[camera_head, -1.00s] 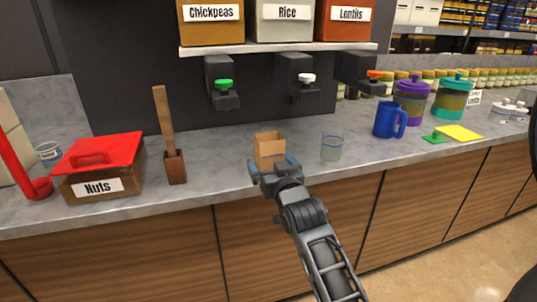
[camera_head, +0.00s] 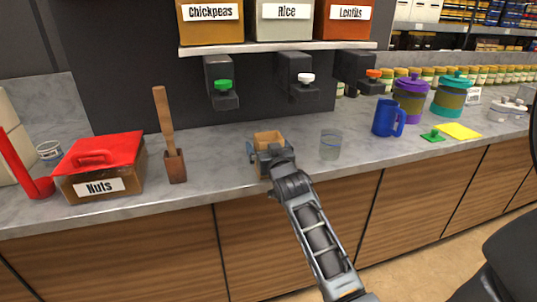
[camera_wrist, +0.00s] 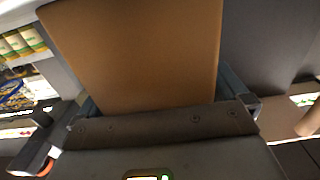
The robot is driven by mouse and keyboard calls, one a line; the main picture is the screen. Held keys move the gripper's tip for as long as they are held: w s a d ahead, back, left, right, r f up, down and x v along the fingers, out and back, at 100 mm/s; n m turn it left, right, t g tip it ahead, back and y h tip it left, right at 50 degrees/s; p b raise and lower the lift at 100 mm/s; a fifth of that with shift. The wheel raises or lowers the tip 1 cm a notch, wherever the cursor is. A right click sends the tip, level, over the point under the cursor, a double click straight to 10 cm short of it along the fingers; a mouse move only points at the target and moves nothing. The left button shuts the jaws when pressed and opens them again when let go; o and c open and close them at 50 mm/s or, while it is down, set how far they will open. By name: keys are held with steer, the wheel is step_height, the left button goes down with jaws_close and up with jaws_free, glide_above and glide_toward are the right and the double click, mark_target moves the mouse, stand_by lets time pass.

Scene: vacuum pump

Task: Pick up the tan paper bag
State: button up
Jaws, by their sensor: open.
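The tan paper bag (camera_head: 268,136) stands upright with its top open on the grey counter, below the dispensers. My gripper (camera_head: 266,150) is at the bag's near side, its fingers open and reaching along both sides of it. In the wrist view the bag (camera_wrist: 140,50) fills the middle, close to the palm, with a finger at its left and right edges. My gripper hides the bag's lower front in the head view. I cannot tell whether the fingers touch the bag.
A clear glass (camera_head: 330,145) stands just right of the bag, and a blue pitcher (camera_head: 385,118) farther right. A wooden-handled tool in a brown holder (camera_head: 175,165) and a red-lidded Nuts box (camera_head: 100,168) are at left. Dispenser spouts (camera_head: 300,85) hang above the counter.

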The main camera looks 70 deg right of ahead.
steer(key=c, duration=0.9)
steer(key=shift+o, duration=0.2)
steer(key=shift+r, duration=0.1)
